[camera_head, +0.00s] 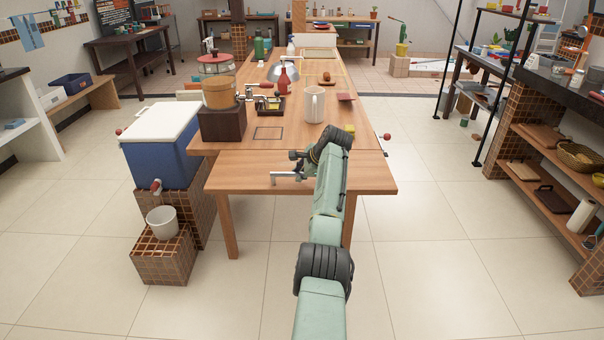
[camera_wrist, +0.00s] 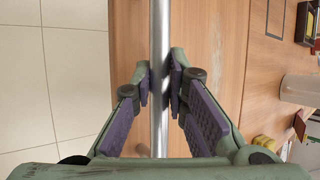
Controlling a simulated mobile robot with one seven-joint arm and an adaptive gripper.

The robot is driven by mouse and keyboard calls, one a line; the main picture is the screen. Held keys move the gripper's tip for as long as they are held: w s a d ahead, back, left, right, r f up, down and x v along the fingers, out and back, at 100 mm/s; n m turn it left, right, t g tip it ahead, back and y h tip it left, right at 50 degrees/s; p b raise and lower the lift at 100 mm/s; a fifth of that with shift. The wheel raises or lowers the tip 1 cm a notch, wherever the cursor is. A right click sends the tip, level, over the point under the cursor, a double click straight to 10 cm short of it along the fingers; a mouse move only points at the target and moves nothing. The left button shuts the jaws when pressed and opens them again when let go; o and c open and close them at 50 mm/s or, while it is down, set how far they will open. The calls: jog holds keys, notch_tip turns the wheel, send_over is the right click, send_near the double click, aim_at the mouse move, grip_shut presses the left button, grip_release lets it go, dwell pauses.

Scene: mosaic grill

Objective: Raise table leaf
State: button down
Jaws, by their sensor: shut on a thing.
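The table leaf (camera_head: 235,172) is the plain wooden panel at the near end of the long wooden table (camera_head: 296,130). In the head view it looks about level with the tabletop, with a seam between them. A metal bar handle (camera_head: 284,176) sits at the leaf; in the wrist view the bar (camera_wrist: 160,25) runs upright through the picture. My gripper (camera_wrist: 162,78) has its purple-padded fingers closed around the bar, one on each side. In the head view my gripper (camera_head: 300,168) is over the leaf, its fingers partly hidden by my wrist.
A white mug (camera_head: 314,105), a brown pot (camera_head: 218,93) on a dark block and a tray (camera_head: 271,106) stand on the tabletop. A blue cooler (camera_head: 160,150) and white bucket (camera_head: 162,222) are at the left. The floor right of the table is clear.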

jog(key=shift+w+a+r, duration=0.1)
jog(key=shift+w+r, duration=0.15)
jog(key=shift+r, duration=0.2)
jog(key=c, duration=2)
grip_release()
jog(key=o, duration=0.4)
jog(key=shift+w+f, duration=0.1)
jog(key=shift+f, duration=0.2)
jog(key=shift+o, duration=0.2)
jog(key=shift+f, duration=0.1)
jog(key=v, duration=1.2)
